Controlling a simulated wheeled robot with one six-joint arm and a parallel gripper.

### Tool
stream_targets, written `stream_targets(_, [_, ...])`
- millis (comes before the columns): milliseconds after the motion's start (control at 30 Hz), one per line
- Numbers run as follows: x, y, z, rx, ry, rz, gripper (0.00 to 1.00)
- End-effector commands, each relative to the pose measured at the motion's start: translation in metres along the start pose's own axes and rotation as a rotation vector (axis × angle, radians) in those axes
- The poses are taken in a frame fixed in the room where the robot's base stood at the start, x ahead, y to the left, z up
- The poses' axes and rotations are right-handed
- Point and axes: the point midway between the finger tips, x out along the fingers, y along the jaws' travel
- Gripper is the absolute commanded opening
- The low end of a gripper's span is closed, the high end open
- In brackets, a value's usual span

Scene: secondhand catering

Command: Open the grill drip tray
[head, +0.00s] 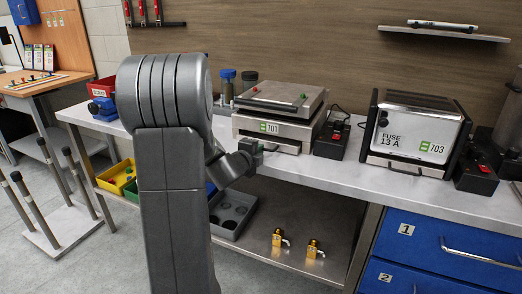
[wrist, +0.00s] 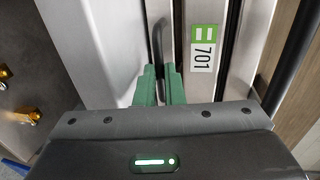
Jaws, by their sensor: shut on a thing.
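The grill (head: 268,127), a steel box with a flat lid and a green 701 label, stands on the bench. Its drip tray (head: 287,142) is low at the front, with a bar handle (head: 285,150). My gripper (head: 258,147) is at the left part of this handle, partly hidden behind my own arm. In the wrist view, my gripper's green fingers (wrist: 160,84) are close together on the handle (wrist: 156,42), beside the grill's front with the 701 label (wrist: 203,48). The fingers hide the gripped part. I cannot tell how far out the tray is.
A black switch box (head: 332,140) stands right of the grill. A toaster (head: 415,128) labelled 703 is farther right. Blue drawers (head: 437,250) are below it. Two yellow fittings (head: 313,249) lie on the lower shelf (head: 262,238). The floor in front is clear.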

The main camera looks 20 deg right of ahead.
Motion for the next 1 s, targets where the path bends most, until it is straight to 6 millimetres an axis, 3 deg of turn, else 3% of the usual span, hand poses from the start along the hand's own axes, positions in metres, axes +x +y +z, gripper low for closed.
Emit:
stream_targets(200, [-0.048,0.011,0.001,0.001,-0.004,-0.001,0.0])
stream_targets(400, [-0.073,0.016,0.001,0.0,-0.002,0.0,0.0])
stream_targets(767, [-0.077,0.016,0.0,0.0,0.0,0.0,0.0])
stream_targets(800, [-0.077,0.016,0.0,0.0,0.0,0.0,0.14])
stream_targets(833, [-0.077,0.016,0.0,0.0,0.0,0.0,0.18])
stream_targets(1000, [-0.077,0.016,0.0,0.0,0.0,0.0,0.18])
